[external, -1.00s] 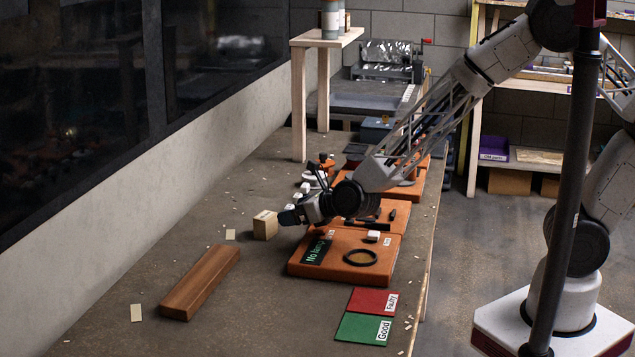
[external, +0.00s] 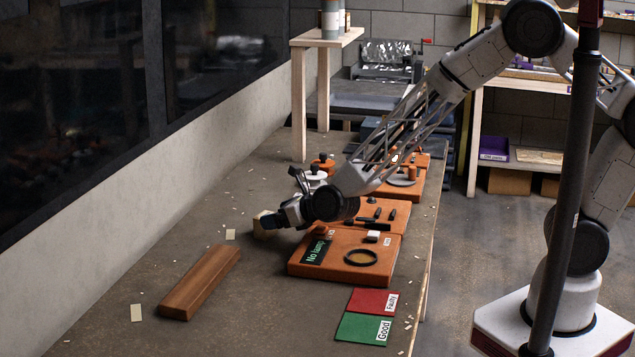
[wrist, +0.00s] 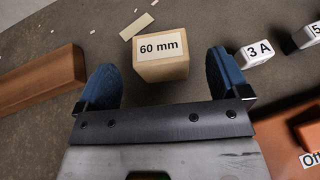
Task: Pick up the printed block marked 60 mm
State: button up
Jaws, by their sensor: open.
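The printed block marked 60 mm (wrist: 160,58) is a light wooden block with a white label, resting on the table. In the wrist view it stands ahead of my gripper (wrist: 168,82), centred between the two blue fingertips. My gripper is open, with a gap on both sides of the block. In the external view my gripper (external: 272,222) is low over the table at the block (external: 259,224), and it hides much of the block.
A long brown wooden bar (external: 200,283) lies to the left. Orange fixture boards (external: 340,272) are close on the right. White pieces marked 3 A (wrist: 258,53) and others stand right of the block. Red (external: 373,300) and green (external: 362,328) cards lie in front.

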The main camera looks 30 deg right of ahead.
aim_at(262, 214)
jog(key=shift+x, duration=2.85)
jog(key=c, duration=1)
jog(key=shift+r, duration=0.1)
jog(key=shift+r, duration=4.9)
